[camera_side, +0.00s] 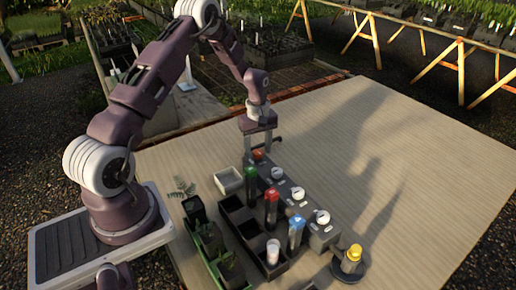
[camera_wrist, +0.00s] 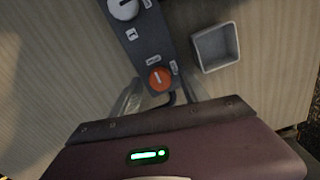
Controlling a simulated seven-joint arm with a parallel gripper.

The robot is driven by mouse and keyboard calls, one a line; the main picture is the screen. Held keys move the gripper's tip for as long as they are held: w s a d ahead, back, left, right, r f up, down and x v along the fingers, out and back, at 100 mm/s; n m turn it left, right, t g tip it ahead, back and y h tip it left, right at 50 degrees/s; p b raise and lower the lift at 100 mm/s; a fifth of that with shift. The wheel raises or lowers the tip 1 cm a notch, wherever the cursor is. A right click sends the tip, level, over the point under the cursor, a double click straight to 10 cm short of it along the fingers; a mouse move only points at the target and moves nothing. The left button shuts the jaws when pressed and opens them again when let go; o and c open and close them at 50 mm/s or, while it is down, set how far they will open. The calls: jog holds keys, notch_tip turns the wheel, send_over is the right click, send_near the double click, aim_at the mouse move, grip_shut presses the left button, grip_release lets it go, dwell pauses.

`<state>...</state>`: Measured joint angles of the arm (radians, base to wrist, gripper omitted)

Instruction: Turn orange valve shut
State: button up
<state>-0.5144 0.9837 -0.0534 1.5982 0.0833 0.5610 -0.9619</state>
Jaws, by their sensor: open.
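The orange valve knob (camera_wrist: 160,78) has a light index mark and sits at the end of a dark grey manifold block. In the side view the orange knob (camera_side: 257,155) is at the block's far end, under my gripper. My gripper (camera_side: 260,151) points down with its fingers apart, over that end. In the wrist view my gripper (camera_wrist: 160,97) shows a finger on each side of the block's end, close to the orange knob. Nothing is held between the fingers. Whether a finger touches the knob I cannot tell.
White knobs (camera_side: 298,193) line the manifold block. A dark tube rack (camera_side: 243,228) holds tubes with green, red, white and blue caps. A small grey tray (camera_side: 228,180) is left of the block. A yellow-capped item (camera_side: 352,256) stands at front right. The mat's right side is clear.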

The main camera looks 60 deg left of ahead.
grip_shut()
jog(key=shift+m, duration=0.3)
jog(key=m, duration=0.3)
jog(key=shift+m, duration=0.4)
jog(key=m, duration=0.4)
jog(key=shift+m, duration=0.3)
jog(key=m, duration=0.4)
jog(key=shift+m, duration=2.4)
